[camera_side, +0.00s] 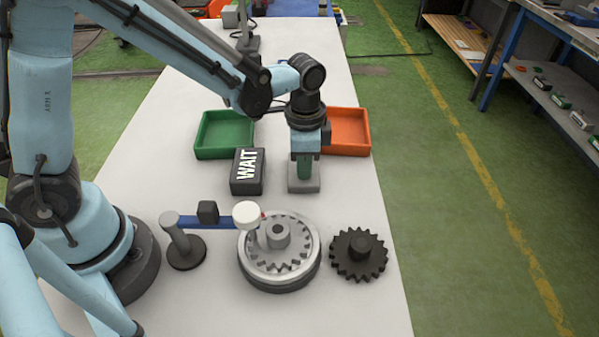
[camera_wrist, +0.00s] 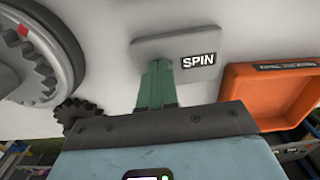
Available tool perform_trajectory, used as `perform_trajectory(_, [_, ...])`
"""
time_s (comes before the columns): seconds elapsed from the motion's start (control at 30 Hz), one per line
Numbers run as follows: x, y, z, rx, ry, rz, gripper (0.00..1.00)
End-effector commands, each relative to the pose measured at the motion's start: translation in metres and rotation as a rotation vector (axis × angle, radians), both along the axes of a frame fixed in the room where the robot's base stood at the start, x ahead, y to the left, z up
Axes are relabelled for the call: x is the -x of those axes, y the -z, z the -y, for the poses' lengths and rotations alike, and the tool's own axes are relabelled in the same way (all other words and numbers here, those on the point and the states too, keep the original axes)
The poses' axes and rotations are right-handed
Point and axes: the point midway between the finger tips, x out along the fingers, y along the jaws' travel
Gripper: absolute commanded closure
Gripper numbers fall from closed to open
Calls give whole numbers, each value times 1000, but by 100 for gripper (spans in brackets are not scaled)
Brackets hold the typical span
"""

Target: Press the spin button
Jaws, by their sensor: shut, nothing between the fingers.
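The spin button's grey base plate (camera_side: 304,188) lies on the white table, and in the wrist view the plate (camera_wrist: 150,46) bears a black "SPIN" label (camera_wrist: 198,61). My gripper (camera_side: 304,176) is shut, with its green fingers together and nothing between them. It points down over the plate. In the wrist view, my gripper's fingertips (camera_wrist: 160,64) overlap the plate left of the label. The button itself is hidden behind the fingers. I cannot tell whether they touch it.
A black box (camera_side: 239,187) reading "WAIT" stands left of the plate. Nearer are a grey turntable (camera_side: 279,282), a dark gear (camera_side: 358,254) and a post with a blue arm (camera_side: 190,224). Behind are a green tray (camera_side: 200,149) and an orange tray (camera_side: 347,153).

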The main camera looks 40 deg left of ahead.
Motion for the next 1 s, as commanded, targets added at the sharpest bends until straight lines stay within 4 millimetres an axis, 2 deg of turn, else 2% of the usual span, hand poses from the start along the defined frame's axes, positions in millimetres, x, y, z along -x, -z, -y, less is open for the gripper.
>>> perform_trajectory(0.13, [0,0,0,1,-1,6,100])
perform_trajectory(0.27, [0,-11,0,1,-1,6,100])
perform_trajectory(0.8, [0,-101,0,0,0,1,100])
perform_trajectory(1.0, [0,-127,0,0,0,1,100])
